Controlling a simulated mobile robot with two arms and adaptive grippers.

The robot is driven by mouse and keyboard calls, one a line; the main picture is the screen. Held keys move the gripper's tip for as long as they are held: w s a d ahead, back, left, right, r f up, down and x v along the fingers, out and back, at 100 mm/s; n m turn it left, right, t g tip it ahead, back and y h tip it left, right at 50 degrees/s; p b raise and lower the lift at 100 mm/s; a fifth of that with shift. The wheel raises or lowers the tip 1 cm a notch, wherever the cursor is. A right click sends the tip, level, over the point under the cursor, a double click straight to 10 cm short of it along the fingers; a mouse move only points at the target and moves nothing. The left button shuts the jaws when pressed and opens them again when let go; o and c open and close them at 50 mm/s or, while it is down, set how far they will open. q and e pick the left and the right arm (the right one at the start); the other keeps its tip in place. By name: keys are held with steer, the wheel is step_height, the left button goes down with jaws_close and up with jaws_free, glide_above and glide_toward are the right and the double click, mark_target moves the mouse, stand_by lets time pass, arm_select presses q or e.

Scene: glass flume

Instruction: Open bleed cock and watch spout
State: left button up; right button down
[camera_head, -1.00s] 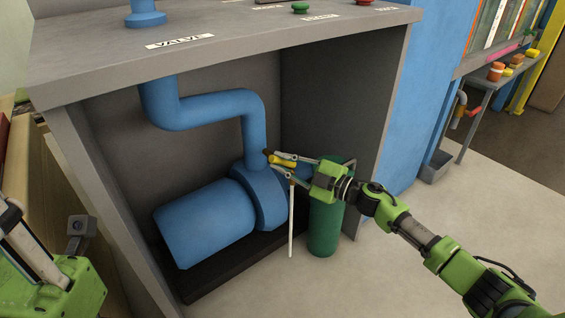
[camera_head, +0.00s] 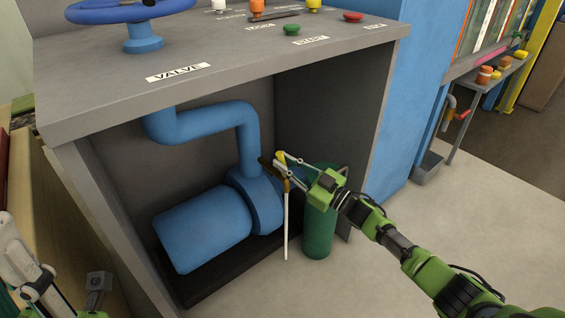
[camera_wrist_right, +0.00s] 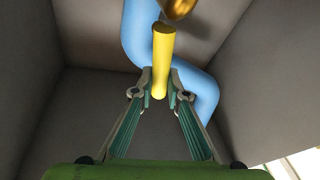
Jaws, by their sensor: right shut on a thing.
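The bleed cock has a yellow handle (camera_head: 281,157) beside the blue pump (camera_head: 262,205). My right gripper (camera_head: 281,166) is shut on that handle. In the right wrist view the yellow handle (camera_wrist_right: 162,62) stands between my fingertips (camera_wrist_right: 160,84), with part of a brass body (camera_wrist_right: 180,8) beyond it.
A green cylinder (camera_head: 318,235) stands just right of the spout, under my right gripper. The grey bench (camera_head: 180,110) walls in the pump on both sides and above. A blue wheel (camera_head: 130,10) and buttons are on top.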

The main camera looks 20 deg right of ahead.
steer(key=shift+w+d+m, duration=0.1)
steer(key=shift+d+m, duration=0.1)
steer(key=shift+m, duration=0.4)
steer(key=shift+h, duration=0.3)
steer(key=c, duration=2)
jaws_free()
steer(key=shift+o, duration=0.2)
steer(key=shift+d, duration=0.1)
steer(key=v, duration=1.2)
steer(key=shift+f, duration=0.2)
